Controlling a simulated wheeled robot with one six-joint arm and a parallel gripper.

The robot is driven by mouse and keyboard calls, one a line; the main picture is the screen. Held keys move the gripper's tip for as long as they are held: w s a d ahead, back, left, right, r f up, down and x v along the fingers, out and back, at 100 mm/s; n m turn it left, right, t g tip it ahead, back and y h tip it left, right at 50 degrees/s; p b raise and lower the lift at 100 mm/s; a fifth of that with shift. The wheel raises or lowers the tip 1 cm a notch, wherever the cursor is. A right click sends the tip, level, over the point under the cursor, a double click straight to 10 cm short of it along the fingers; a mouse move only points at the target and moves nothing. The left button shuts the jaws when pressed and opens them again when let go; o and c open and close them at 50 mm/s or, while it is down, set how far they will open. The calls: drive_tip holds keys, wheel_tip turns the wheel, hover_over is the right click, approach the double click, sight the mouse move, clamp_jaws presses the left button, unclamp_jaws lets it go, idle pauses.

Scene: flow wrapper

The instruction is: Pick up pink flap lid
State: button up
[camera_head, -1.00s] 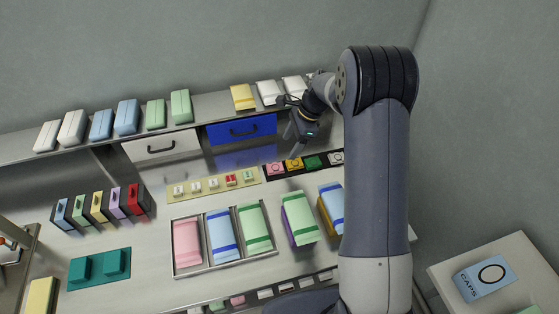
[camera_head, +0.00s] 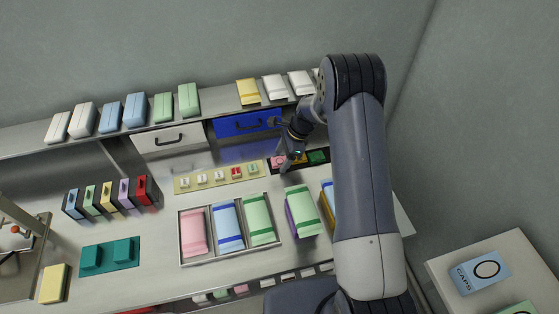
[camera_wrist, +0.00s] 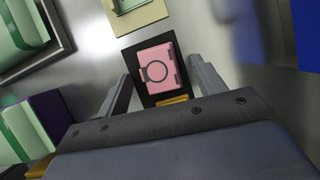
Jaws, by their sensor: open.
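The pink flap lid (camera_wrist: 157,65) is a small pink rectangle with a dark ring on its face. It lies at the end of a dark strip, and it also shows in the head view (camera_head: 277,162), close beside my gripper. My gripper (camera_wrist: 160,76) is open and empty. In the wrist view its two fingers stand on either side of the lid with gaps to both. In the head view my gripper (camera_head: 287,165) points down at the strip, and part of the strip is hidden behind it.
A yellow lid (camera_wrist: 172,101) sits close to the pink one on the strip, with a green lid (camera_head: 317,157) further right. A pale yellow board (camera_head: 221,176) with small blocks lies to the left. The metal tray (camera_head: 231,255) of wrapped packs is in front, and a blue drawer (camera_head: 247,123) behind.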

drive_tip(key=shift+c, duration=0.5)
drive_tip(key=c, duration=0.9)
drive_tip(key=shift+c, duration=0.2)
